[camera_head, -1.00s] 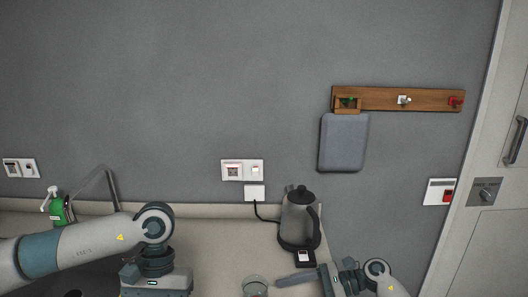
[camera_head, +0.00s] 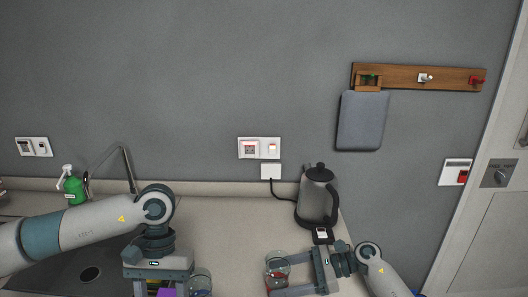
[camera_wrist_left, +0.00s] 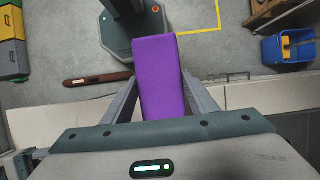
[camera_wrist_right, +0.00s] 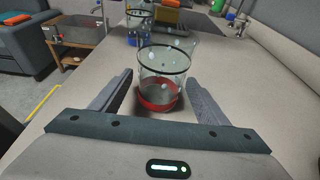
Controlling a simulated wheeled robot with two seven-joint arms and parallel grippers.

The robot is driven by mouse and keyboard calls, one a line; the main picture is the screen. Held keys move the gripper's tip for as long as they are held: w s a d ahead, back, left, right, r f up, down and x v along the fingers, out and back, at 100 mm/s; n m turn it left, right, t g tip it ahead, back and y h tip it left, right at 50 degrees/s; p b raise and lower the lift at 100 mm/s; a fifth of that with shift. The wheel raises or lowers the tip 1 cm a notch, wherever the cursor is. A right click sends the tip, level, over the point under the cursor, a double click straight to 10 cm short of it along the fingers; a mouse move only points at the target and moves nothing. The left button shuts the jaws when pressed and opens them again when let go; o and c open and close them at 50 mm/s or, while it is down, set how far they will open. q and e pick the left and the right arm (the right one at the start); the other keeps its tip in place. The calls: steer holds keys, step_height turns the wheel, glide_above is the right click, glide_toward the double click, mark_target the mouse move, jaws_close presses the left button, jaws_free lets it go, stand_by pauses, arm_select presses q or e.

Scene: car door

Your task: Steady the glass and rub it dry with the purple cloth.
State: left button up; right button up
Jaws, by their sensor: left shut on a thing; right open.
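A clear glass with a red base and droplets on it stands on the counter (camera_head: 225,232); this glass (camera_wrist_right: 162,68) is upright in the right wrist view. My right gripper (camera_head: 276,281) is open, with its fingers on either side of the glass; I see gaps between glass and fingers in the right wrist view. My left gripper (camera_wrist_left: 158,75) is shut on the folded purple cloth (camera_wrist_left: 159,72), which hangs out past the fingertips. In the head view only a bit of the cloth (camera_head: 167,293) shows at the bottom edge, apart from the red-based glass.
A second glass (camera_head: 201,279), blue-based, stands near my left gripper. A kettle (camera_head: 317,198) stands behind my right gripper. A green soap bottle (camera_head: 74,189) and a sink (camera_head: 60,274) are at left. The counter between the arms is mostly clear.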

steer(key=shift+c, duration=0.4)
steer(key=c, duration=0.7)
arm_select(q)
steer(key=shift+d+r, duration=0.1)
steer(key=shift+d+r, duration=0.2)
steer(key=w+d+r+n+h, duration=0.1)
steer(key=w+d+r+n, duration=0.2)
steer(key=w+d, duration=0.3)
steer(key=w+d+r+n+t+h, duration=0.1)
steer(key=w+d+r+n, duration=0.2)
steer(key=d, duration=0.6)
steer(key=w+d+r+n+t+h, duration=0.1)
steer(key=w+d+r+n+h, duration=0.1)
steer(key=w+d+n, duration=0.4)
steer(key=w+d+r, duration=0.1)
steer(key=w+d, duration=0.1)
steer(key=w, duration=0.1)
steer(key=shift+d+r, duration=0.2)
steer(key=shift+r, duration=0.2)
